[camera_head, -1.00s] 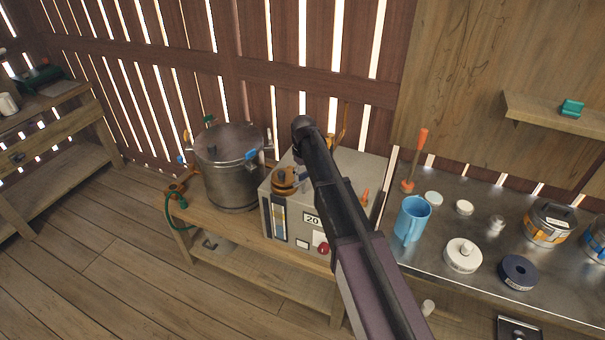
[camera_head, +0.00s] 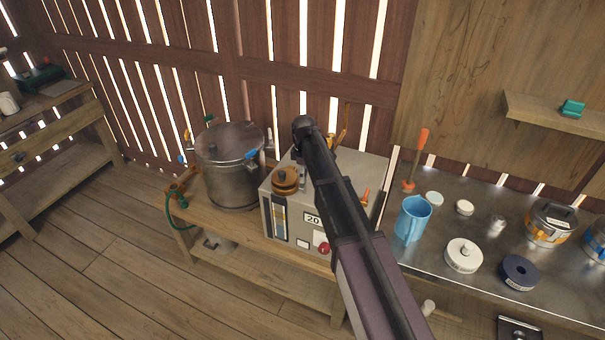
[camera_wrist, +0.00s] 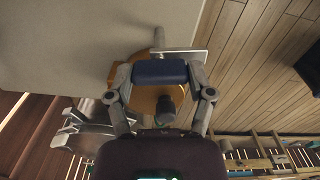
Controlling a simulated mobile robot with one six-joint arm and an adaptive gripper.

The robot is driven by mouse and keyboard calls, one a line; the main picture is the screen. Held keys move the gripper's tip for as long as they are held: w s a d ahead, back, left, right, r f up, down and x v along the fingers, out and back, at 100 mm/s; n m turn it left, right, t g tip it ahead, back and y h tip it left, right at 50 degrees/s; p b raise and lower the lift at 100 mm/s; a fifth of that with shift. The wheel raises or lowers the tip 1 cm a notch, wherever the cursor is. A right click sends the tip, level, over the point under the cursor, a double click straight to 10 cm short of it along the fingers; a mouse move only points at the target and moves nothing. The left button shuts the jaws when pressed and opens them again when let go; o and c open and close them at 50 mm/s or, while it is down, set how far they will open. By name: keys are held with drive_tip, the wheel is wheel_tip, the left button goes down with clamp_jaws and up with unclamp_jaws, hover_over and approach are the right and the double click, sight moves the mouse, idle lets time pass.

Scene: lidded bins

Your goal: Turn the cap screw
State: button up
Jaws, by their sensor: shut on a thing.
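My gripper (camera_wrist: 160,74) is seen in the wrist view, with its two grey fingers closed on the ends of a dark blue block. I take this block (camera_wrist: 158,71) to be the head of the cap screw, though the view does not make that certain. Behind it are an orange-brown round piece (camera_wrist: 143,98) and a dark knob (camera_wrist: 166,106). In the head view the orange-brown round piece (camera_head: 285,184) sits at the front of the grey box's top. My dark arm reaches over the box and hides most of the gripper and the block.
The grey box (camera_head: 278,222) bears a "20" label and a red button. A metal pot (camera_head: 229,180) stands close on its left. On the right, a metal-topped bench (camera_head: 440,240) holds a blue mug (camera_head: 412,218), an orange-handled tool (camera_head: 415,160) and several round lids.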

drive_tip(key=shift+w+d, duration=0.1)
drive_tip(key=o, duration=1.1)
drive_tip(key=shift+r, duration=0.1)
